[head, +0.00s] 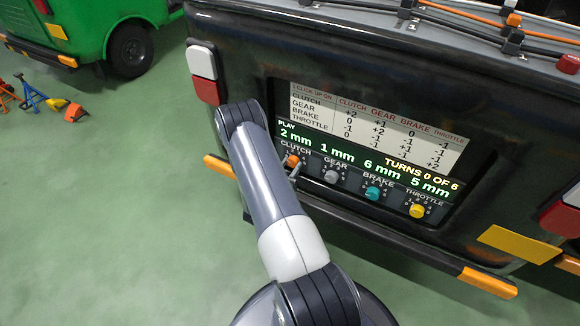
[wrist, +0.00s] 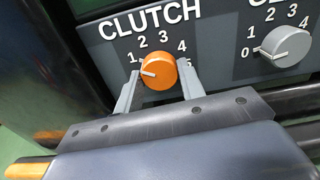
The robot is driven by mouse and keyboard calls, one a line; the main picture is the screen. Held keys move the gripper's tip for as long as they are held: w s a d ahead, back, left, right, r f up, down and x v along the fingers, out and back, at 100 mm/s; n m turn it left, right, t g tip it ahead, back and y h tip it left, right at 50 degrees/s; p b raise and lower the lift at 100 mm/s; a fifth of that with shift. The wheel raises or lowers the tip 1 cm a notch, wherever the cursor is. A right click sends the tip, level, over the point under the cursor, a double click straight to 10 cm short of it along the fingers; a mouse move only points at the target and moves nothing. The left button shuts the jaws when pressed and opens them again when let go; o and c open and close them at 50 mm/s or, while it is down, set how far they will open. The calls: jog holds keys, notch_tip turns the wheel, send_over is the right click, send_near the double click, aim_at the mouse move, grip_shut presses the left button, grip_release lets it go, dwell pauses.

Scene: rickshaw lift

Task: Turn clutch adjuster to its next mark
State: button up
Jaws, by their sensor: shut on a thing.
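The clutch adjuster (wrist: 158,73) is an orange round knob under the CLUTCH label on the dark panel; it also shows in the head view (head: 292,160). Its white pointer line points left, just below the 1 mark, toward a spot the left finger covers. Marks 1 to 4 are readable around it. My gripper (wrist: 157,82) has one finger on each side of the knob and is shut on it. In the head view my gripper (head: 295,168) is partly hidden behind my arm.
Grey gear (head: 331,176), teal brake (head: 373,193) and yellow throttle (head: 417,211) knobs sit to the right. The display (head: 370,160) above reads TURNS 0 OF 6, with clutch play 2 mm. A bumper bar (head: 400,250) runs below the panel.

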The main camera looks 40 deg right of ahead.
jog(key=shift+f+m+b, duration=0.1)
jog(key=shift+m+b, duration=0.2)
jog(key=shift+b, duration=0.1)
jog(key=m+b, duration=0.2)
jog(key=b, duration=0.1)
jog(key=shift+f+m, duration=0.15)
jog(key=shift+m, duration=0.25)
jog(key=m+b, duration=0.4)
jog(key=shift+m+b, duration=0.3)
jog(key=m+b, duration=0.4)
jog(key=b, duration=0.1)
jog(key=m+b, duration=0.3)
jog(key=b, duration=0.1)
jog(key=shift+m, duration=0.3)
jog(key=shift+r, duration=0.2)
jog(key=o, duration=1)
jog(key=shift+a+r, duration=0.1)
jog(key=shift+a, duration=0.05)
